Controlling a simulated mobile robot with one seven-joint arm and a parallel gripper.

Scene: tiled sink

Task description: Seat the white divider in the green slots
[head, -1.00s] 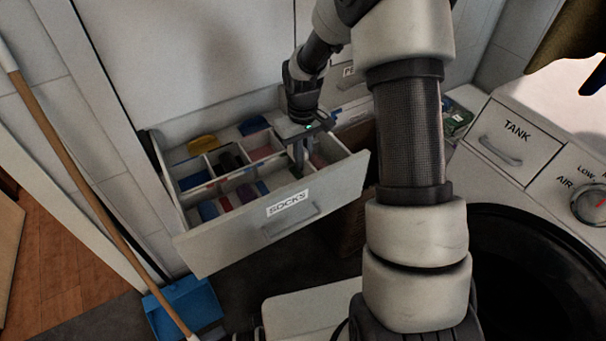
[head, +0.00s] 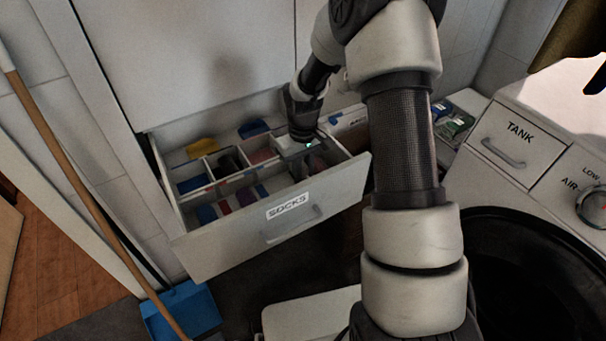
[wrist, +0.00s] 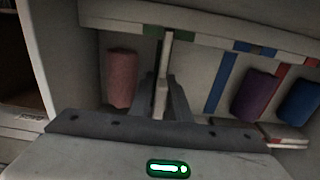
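The white divider (wrist: 163,75) stands on edge between the dark fingers of my gripper (wrist: 163,105) in the wrist view. The fingers are closed against its sides. In the head view my gripper (head: 303,163) is low inside the right part of the open SOCKS drawer (head: 233,232).
A pink roll (wrist: 122,78) lies left of the divider. A purple roll (wrist: 254,96) and a blue roll (wrist: 300,101) lie to its right. The rail also has blue marks (wrist: 241,46) and red ones. The drawer's back row holds a yellow item (head: 201,148).

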